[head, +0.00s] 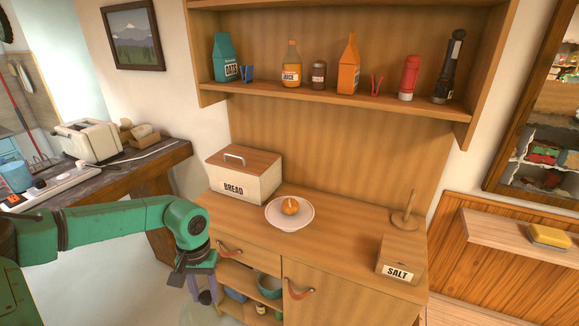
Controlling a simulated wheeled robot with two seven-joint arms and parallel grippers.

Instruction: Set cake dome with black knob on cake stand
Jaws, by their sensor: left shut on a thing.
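The white cake stand (290,225) stands on the wooden counter. A small orange-brown cake (290,206) sits on its plate. My left gripper (204,296) points down in front of the cabinet, at the lower left of the stand and below counter height in the picture. Its fingers are shut on a small dark knob (205,298), seemingly that of the cake dome. The clear dome below it is only faintly visible against the pale floor, so its outline is hard to tell. No dome covers the cake. My right gripper is not in view.
A bread box (243,178) stands behind the stand at left. A salt box (401,258) and a wooden upright holder (405,215) are at right. Open lower shelves hold bowls (270,286). A shelf with bottles (330,97) hangs above. Counter right of the stand is clear.

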